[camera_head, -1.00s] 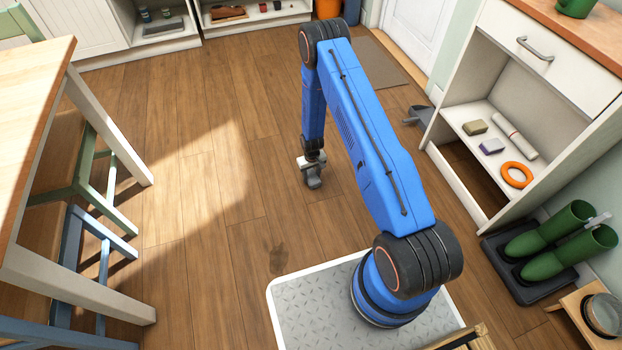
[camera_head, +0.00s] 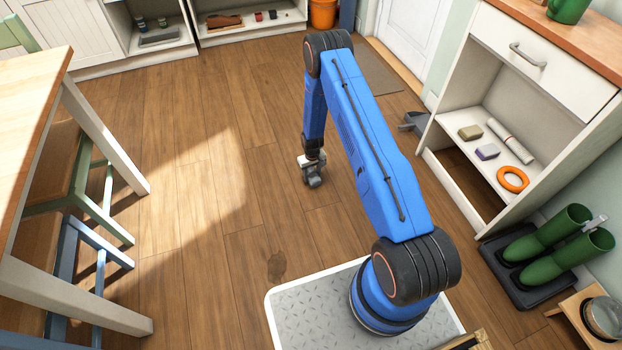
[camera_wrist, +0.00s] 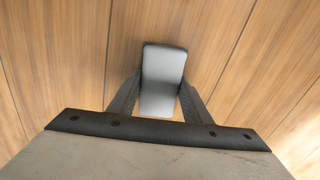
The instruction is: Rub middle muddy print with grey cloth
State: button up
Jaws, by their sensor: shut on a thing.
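My gripper (camera_head: 313,181) hangs low over the wooden floor in the head view, pointing down. In the wrist view my gripper (camera_wrist: 158,98) is shut on a folded grey cloth (camera_wrist: 163,66), which sits between the two fingers. The cloth is apart from this print. No other print is clear; I cannot tell whether this is the middle one. My arm may hide some floor.
A table (camera_head: 28,75) with stools stands at the left. A white shelf unit (camera_head: 545,60) stands at the right, with an orange ring (camera_head: 513,179) and small items. Green boots (camera_head: 548,242) stand on a dark tray. The floor left of my arm is clear.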

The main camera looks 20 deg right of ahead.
aim_at(303, 205)
jog(key=shift+w+d+f, duration=0.1)
jog(key=shift+w+d, duration=0.2)
jog(key=shift+w, duration=0.1)
jog(key=shift+s, duration=0.1)
jog(key=shift+s+a, duration=0.65)
jog(key=shift+s, duration=0.25)
jog(key=shift+s+a, duration=0.65)
jog(key=shift+s, duration=0.25)
jog(key=shift+s+a, duration=0.65)
jog(key=shift+s, duration=0.25)
jog(key=shift+s+a, duration=0.5)
jog(key=shift+s, duration=0.2)
jog(key=shift+s+a, duration=0.45)
jog(key=shift+s, duration=0.25)
jog(key=shift+s+a, duration=0.5)
jog(key=shift+s, duration=0.15)
jog(key=shift+s+a, duration=0.45)
jog(key=shift+s, duration=0.2)
jog(key=shift+s+a, duration=0.5)
jog(key=shift+s, duration=0.2)
jog(key=shift+s+a, duration=0.45)
jog(key=shift+s, duration=0.25)
jog(key=shift+r, duration=3)
